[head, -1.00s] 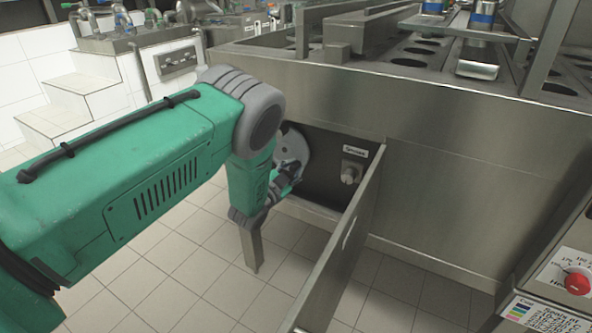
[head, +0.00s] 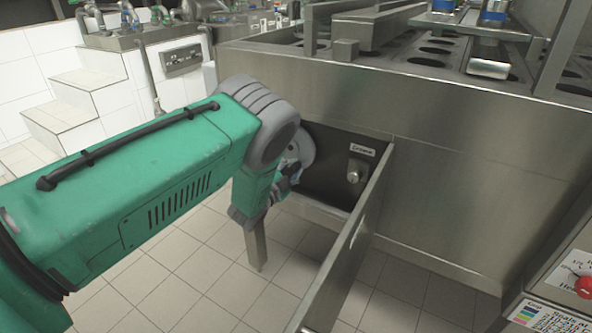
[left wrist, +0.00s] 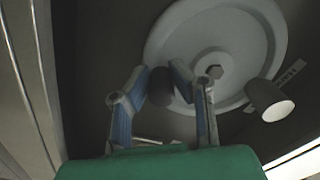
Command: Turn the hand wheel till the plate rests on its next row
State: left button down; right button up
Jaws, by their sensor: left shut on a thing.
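The hand wheel (left wrist: 215,40) is a pale grey disc with a hex bolt at its hub, seen large in the left wrist view. In the head view its rim (head: 303,147) shows inside the open bay, partly hidden by my arm. My left gripper (left wrist: 160,82) is shut on the wheel's dark handle (left wrist: 161,90), near the rim; in the head view the gripper is mostly hidden behind my forearm. The steel plate with rows of round holes (head: 400,61) lies on top of the machine. My right gripper is not in view.
A small knob (head: 357,171) under a label sits right of the wheel; it also shows in the left wrist view (left wrist: 268,99). An open steel door (head: 352,255) juts out right of my arm. A red knob (head: 586,287) is at the right edge. Tiled floor lies below.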

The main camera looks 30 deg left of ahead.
pick_arm(q)
jog(key=shift+s+a+f+m, duration=0.25)
jog(key=shift+f+m, duration=0.15)
jog(key=shift+f, duration=0.1)
jog(key=shift+a+m, duration=0.2)
jog(key=shift+m, duration=0.4)
dwell(0.3)
dwell(0.3)
jog(key=c, duration=1.4)
grip_release()
jog(key=shift+r, duration=0.15)
jog(key=shift+w, duration=0.1)
jog(key=s, duration=1.2)
jog(key=shift+a, duration=0.25)
